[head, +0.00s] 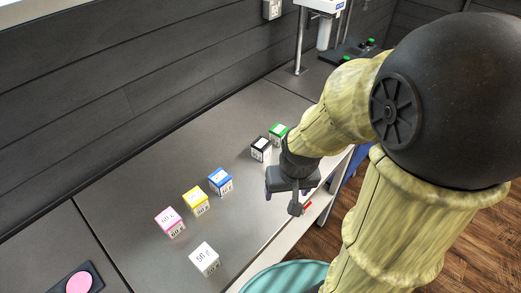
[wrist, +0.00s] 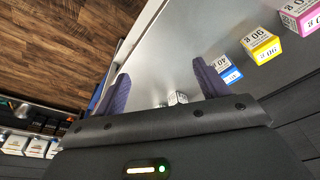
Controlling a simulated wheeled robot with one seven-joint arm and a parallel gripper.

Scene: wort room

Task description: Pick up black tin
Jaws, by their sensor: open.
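The black tin (head: 261,149), a small box with a white label on top, stands on the grey counter in the head view, just left of the green tin. My gripper (head: 282,199) is open and empty, over the counter's front edge, to the right of and nearer than the black tin. In the wrist view, the two purple-grey fingers of my gripper (wrist: 163,84) are spread wide. A small tin with a white label (wrist: 180,97) shows low between them, mostly hidden by the gripper body; it looks like the black tin.
The green tin (head: 279,132) stands close beside the black one. Blue (head: 220,181), yellow (head: 195,201), pink (head: 169,222) and white (head: 204,259) tins stand to the left. A pink disc (head: 79,283) lies at lower left. A teal round top (head: 288,277) is below the counter edge.

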